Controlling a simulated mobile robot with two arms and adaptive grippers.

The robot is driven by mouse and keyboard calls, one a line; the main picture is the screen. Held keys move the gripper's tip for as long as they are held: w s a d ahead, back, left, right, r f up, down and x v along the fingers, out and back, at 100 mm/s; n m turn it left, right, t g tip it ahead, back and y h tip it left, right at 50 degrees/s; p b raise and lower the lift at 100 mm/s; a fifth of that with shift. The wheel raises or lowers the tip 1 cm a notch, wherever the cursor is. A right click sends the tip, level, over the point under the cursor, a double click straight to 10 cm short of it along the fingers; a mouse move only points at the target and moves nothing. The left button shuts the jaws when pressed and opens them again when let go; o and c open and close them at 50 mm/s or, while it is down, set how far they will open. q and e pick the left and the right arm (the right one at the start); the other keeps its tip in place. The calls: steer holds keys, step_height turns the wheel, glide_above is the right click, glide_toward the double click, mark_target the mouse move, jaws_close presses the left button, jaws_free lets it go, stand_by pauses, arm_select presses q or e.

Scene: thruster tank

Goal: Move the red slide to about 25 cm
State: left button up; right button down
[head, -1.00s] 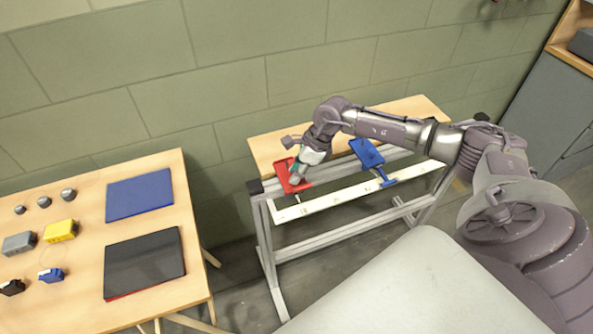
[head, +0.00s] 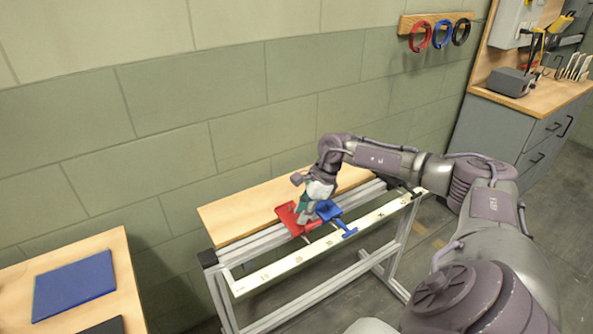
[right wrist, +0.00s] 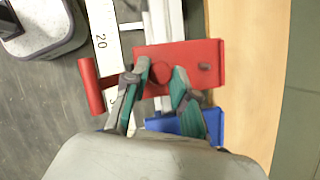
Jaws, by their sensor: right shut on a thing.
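The red slide (head: 288,215) sits on the grey rail frame, left of the blue slide (head: 345,229) and very close to it. My right gripper (head: 304,216) is down on the red slide and shut on it. In the right wrist view, my fingers (right wrist: 162,75) close over the red plate (right wrist: 200,55); the exact grip spot is partly hidden. The white ruler (head: 270,272) runs along the rail's front. The wrist view shows its "20" mark (right wrist: 101,41) beside the slide's red end bar (right wrist: 90,85); the exact reading cannot be told. My left gripper is out of view.
A wooden board (head: 235,217) lies behind the rail against the green wall. A table with a blue panel (head: 75,287) stands at left. Coloured rings (head: 441,35) hang on the wall, and a grey cabinet (head: 500,130) stands at the right.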

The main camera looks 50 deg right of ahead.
steer(key=c, duration=0.9)
jaws_free()
steer(key=shift+a, duration=0.1)
steer(key=shift+c, duration=0.2)
steer(key=shift+r, duration=0.1)
steer(key=v, duration=1.1)
steer(key=shift+r, duration=0.35)
steer(key=shift+s, duration=0.1)
